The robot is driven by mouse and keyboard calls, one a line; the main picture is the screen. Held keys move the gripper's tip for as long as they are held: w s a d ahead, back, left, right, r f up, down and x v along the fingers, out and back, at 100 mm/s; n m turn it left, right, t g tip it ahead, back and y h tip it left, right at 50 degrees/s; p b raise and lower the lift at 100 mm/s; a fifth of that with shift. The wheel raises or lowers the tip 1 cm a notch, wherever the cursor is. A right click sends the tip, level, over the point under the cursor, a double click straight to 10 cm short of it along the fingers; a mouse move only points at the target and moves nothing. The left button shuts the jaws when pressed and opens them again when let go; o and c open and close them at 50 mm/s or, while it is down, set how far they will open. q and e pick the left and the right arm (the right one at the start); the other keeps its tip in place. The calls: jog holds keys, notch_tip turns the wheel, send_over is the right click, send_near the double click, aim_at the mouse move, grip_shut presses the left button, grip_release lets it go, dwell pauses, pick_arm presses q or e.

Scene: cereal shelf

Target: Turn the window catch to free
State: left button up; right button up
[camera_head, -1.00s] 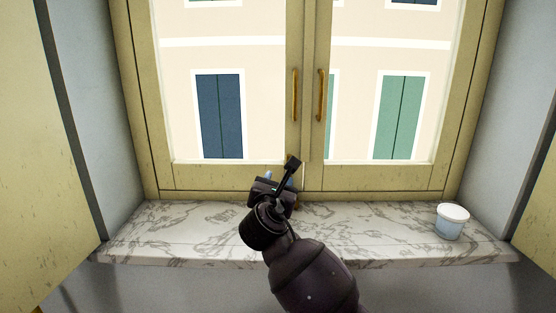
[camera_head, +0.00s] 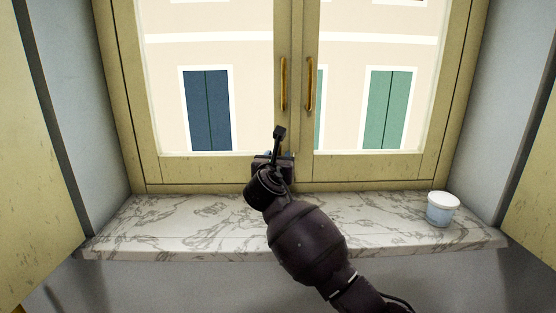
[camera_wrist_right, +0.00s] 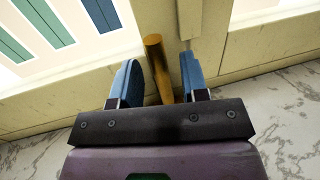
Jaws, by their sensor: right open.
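The window catch (camera_wrist_right: 157,68) is a brass-coloured bar at the foot of the window, seen in the right wrist view. It stands between the two blue fingers of my right gripper (camera_wrist_right: 161,75), which is open. A gap shows between the catch and the right finger; contact with the left finger cannot be told. In the head view my right gripper (camera_head: 277,157) is at the middle bottom of the window frame (camera_head: 220,173), and it and the wrist hide most of the catch. My left gripper is not in view.
Two brass handles, left (camera_head: 283,85) and right (camera_head: 310,85), are on the closed window sashes. A marble sill (camera_head: 180,222) runs below. A white-lidded tub (camera_head: 441,210) stands at its right end. The rest of the sill looks clear. Yellow panels flank both sides.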

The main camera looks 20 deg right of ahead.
jog(key=shift+x, duration=0.8)
grip_shut()
